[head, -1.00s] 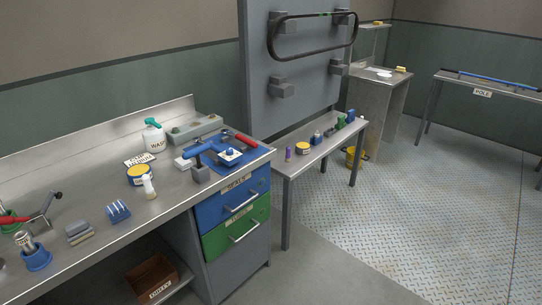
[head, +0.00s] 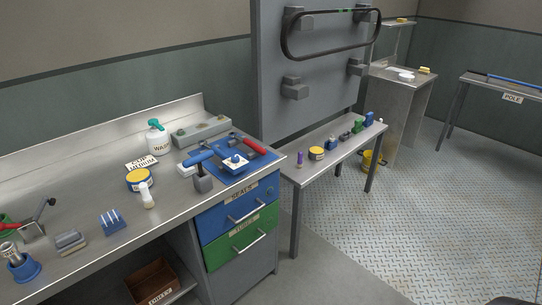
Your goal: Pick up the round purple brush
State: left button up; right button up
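A small upright purple thing (head: 300,160), which looks like the round purple brush, stands at the near left end of the low metal bench (head: 318,170). It is too small to make out bristles. Neither of my grippers can be made out in the head view. A dark rounded shape shows at the bottom right edge, too cut off to identify.
A yellow-topped tin (head: 317,153) and several small blue and green things stand along the low bench. The steel workbench (head: 90,268) with tools and drawers fills the left. A yellow bucket (head: 372,160) stands behind the bench. The plate floor (head: 410,225) at right is clear.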

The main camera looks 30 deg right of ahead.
aim_at(299, 164)
jog(key=i+l+u, duration=0.25)
jog(key=l, duration=0.35)
jog(key=l+u, duration=0.25)
jog(key=l, duration=0.3)
jog(key=i+l+u, duration=0.1)
jog(key=l+u, duration=0.15)
jog(key=l, duration=0.4)
jog(key=l+u, duration=0.2)
jog(key=l, duration=2.6)
jog(key=i+l, duration=0.55)
jog(key=l, duration=0.05)
